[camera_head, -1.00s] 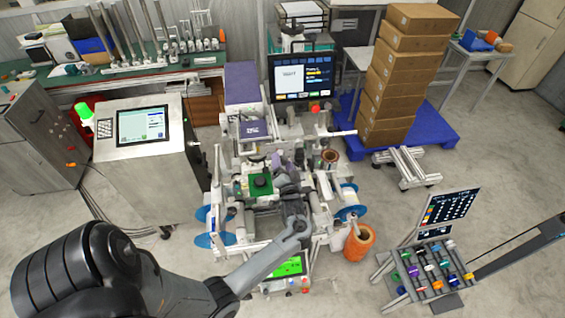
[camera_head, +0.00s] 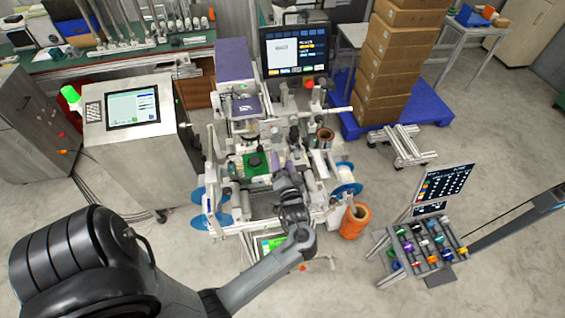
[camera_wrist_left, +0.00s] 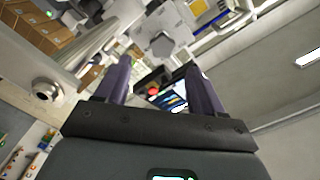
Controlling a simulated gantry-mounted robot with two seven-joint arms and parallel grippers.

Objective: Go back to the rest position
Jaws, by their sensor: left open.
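My left gripper (camera_head: 283,167) is over the middle of the film-reel machine (camera_head: 236,145) in the head view, partly hidden by my wrist. In the left wrist view, its two purple fingers (camera_wrist_left: 157,62) stand wide apart with nothing between them. The arm comes in from the lower left and bends up at the front of the machine. I cannot tell whether the gripper touches the machine. My right gripper is not in view.
Blue reels (camera_head: 346,191) flank the machine, with an orange spool (camera_head: 355,220) at its right front. A monitor (camera_head: 297,48) stands behind. A steel control cabinet (camera_head: 140,165) is at left, stacked boxes (camera_head: 395,65) and a rack of coloured parts (camera_head: 425,245) at right.

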